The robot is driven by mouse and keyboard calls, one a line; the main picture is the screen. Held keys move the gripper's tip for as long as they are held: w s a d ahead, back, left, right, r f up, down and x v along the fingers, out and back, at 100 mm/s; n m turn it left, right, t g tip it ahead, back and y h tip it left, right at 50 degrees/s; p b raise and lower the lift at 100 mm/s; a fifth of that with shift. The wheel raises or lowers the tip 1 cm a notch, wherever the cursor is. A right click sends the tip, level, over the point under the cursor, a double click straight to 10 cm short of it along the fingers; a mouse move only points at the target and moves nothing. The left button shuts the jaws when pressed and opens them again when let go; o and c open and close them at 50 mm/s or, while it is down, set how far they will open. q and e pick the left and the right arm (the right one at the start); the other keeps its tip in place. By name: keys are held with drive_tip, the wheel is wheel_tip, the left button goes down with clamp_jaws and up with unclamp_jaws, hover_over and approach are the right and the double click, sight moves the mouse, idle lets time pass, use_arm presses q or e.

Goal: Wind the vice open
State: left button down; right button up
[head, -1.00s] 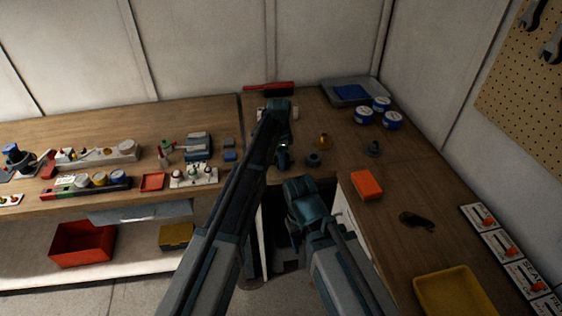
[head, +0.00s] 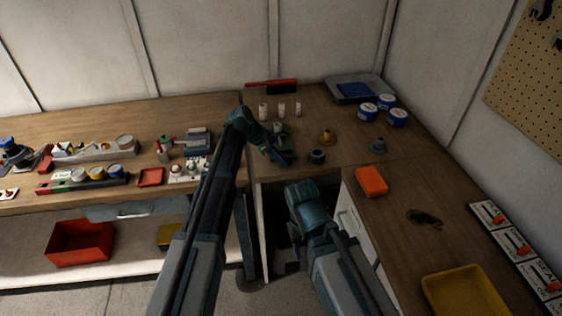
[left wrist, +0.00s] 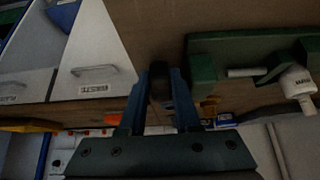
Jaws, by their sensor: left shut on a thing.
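The green vice (head: 280,128) is at the back of the bench, partly hidden by my left wrist and gripper. In the left wrist view its green body (left wrist: 250,45) and a pale metal bar (left wrist: 245,72) show at the upper right. My left gripper (head: 288,162) is at the bench's front edge, just in front of the vice. In the left wrist view its two blue fingers are shut on a dark upright piece (left wrist: 160,82), which looks like the vice handle. How far the jaws are apart cannot be told. My right gripper is not visible; only its arm shows.
White bottles (head: 281,110) stand behind the vice. A dark round pot (head: 317,155) and a brass funnel-like piece (head: 327,137) stand to its right. An orange block (head: 371,181) lies on the right bench. Drawers show below the bench in the left wrist view (left wrist: 95,60).

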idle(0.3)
use_arm(q)
drive_tip(key=c, duration=0.9)
unclamp_jaws()
